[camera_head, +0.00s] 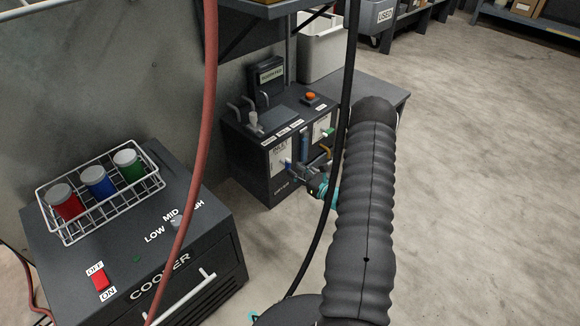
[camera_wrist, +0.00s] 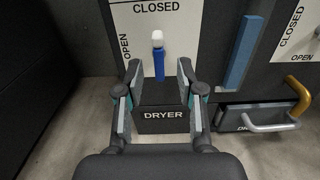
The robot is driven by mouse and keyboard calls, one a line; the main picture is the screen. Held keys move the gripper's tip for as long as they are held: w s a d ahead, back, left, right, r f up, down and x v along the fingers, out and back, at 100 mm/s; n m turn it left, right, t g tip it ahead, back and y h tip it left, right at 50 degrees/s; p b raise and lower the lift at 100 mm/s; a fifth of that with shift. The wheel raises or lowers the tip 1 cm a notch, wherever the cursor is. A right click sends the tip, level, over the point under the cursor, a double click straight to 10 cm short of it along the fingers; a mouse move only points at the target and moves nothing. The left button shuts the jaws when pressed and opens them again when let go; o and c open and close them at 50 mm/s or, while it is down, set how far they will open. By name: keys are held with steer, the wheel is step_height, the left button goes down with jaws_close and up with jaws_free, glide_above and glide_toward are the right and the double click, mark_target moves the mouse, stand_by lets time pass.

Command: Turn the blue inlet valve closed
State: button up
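The blue inlet valve (camera_wrist: 159,66) is a small blue handle with a white end, standing vertical in the wrist view. It sits in front of a white plate (camera_wrist: 195,20) marked CLOSED at the top and OPEN along the left side. My gripper (camera_wrist: 158,72) is open, with one finger on each side of the handle and visible gaps between. In the head view the blue handle (camera_head: 289,166) is small on the dark dryer's front, and my gripper (camera_head: 312,178) is just in front of it, partly hidden by my arm and a black cable.
The dryer (camera_head: 262,182) also bears a second plate (camera_wrist: 299,32), a blue bar (camera_wrist: 243,52) and a yellow-orange handle (camera_wrist: 299,98). A cooler (camera_head: 190,255) with a wire basket of jars (camera_head: 100,192) stands left. A red hose (camera_head: 207,110) hangs between them. Floor at right is clear.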

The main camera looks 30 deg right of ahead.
steer(key=v, duration=0.7)
steer(key=shift+s, duration=0.15)
